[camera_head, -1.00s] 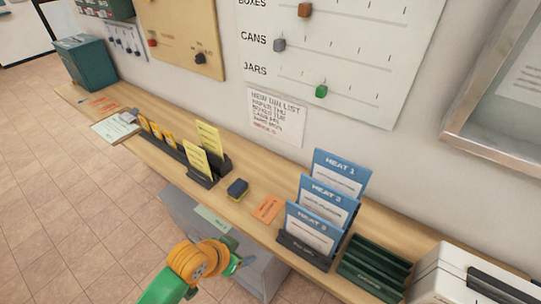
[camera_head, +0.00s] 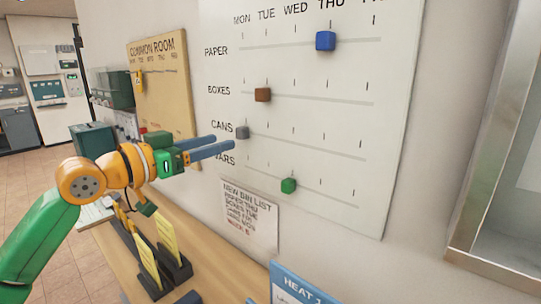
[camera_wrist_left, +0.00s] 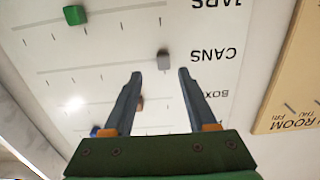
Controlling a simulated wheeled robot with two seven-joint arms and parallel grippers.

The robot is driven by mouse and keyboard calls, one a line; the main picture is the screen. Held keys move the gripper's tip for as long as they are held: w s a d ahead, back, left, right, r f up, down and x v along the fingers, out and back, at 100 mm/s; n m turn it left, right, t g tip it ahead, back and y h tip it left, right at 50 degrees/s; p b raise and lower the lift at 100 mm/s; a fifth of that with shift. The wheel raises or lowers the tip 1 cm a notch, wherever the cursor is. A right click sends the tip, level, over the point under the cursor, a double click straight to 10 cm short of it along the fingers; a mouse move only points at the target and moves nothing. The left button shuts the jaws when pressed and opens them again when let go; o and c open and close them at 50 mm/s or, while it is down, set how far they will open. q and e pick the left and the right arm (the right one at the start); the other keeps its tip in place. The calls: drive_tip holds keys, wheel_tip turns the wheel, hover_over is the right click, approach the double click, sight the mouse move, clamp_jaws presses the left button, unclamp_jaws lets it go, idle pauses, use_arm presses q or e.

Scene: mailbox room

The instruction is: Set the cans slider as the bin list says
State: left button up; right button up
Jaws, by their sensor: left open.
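The grey cans slider (camera_head: 242,132) sits at the left end of its track on the white board (camera_head: 310,117), around the MON mark. My left gripper (camera_head: 224,142) is open and empty, with its fingertips just left of the slider. In the left wrist view, the cans slider (camera_wrist_left: 163,60) shows just beyond the gap between the open fingertips (camera_wrist_left: 160,73), apart from both. My right gripper is not in view.
Other sliders on the board are blue paper (camera_head: 325,41) at THU, brown boxes (camera_head: 262,95) around TUE and green jars (camera_head: 288,186). A wooden common room board (camera_head: 160,85) hangs left. Card holders (camera_head: 160,262) stand on the counter below. The cans track right of its slider is clear.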

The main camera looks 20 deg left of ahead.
sight(239, 134)
use_arm(q)
drive_tip(key=shift+w+d+r+p, duration=0.2)
drive_tip(key=shift+w+p, duration=0.25)
drive_tip(key=shift+w+d+r+p, duration=0.15)
drive_tip(key=shift+w+r+p, duration=0.05)
drive_tip(key=shift+w+p, duration=0.2)
drive_tip(key=shift+w+a+r+p, duration=0.15)
drive_tip(key=shift+w+p, duration=0.2)
drive_tip(key=shift+p, duration=0.25)
drive_tip(key=shift+w+a+r+p, duration=0.1)
drive_tip(key=shift+w+p, duration=0.25)
drive_tip(key=shift+p, duration=0.25)
drive_tip(key=w, duration=0.1)
drive_tip(key=w+d+f, duration=0.1)
drive_tip(key=shift+w+d+p, duration=0.1)
drive_tip(key=shift+w+p, duration=0.25)
drive_tip(key=shift+w, duration=0.05)
drive_tip(key=shift+w+d, duration=0.1)
drive_tip(key=shift+d, duration=0.05)
drive_tip(key=shift+s+a, duration=0.2)
drive_tip(key=shift+s, duration=0.05)
drive_tip(key=c, duration=0.7)
clamp_jaws()
